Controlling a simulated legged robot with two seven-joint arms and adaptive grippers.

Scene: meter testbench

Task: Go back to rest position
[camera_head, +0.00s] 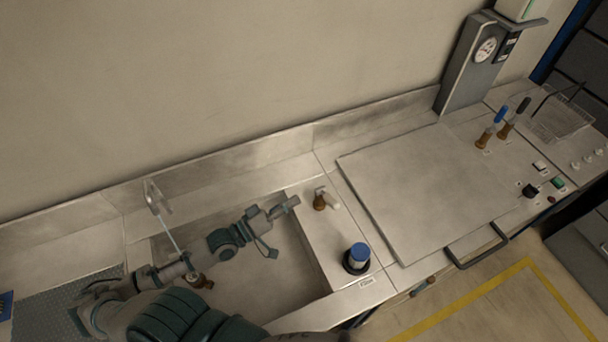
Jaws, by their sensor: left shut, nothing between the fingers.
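My left gripper (285,207) is in the camera_head view, at the end of my left arm, which comes in from the lower left. Its fingers are together with nothing between them. It is above the sink basin (290,265), near the basin's right back edge. A small brass tap with a light handle (326,199) stands just right of the fingertips, apart from them as far as I can tell. My right gripper is not in view.
A blue-capped knob (358,257) stands right of the basin. A flat metal lid with a handle (425,190) covers the middle bench. A thin faucet (158,200) rises behind my arm.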

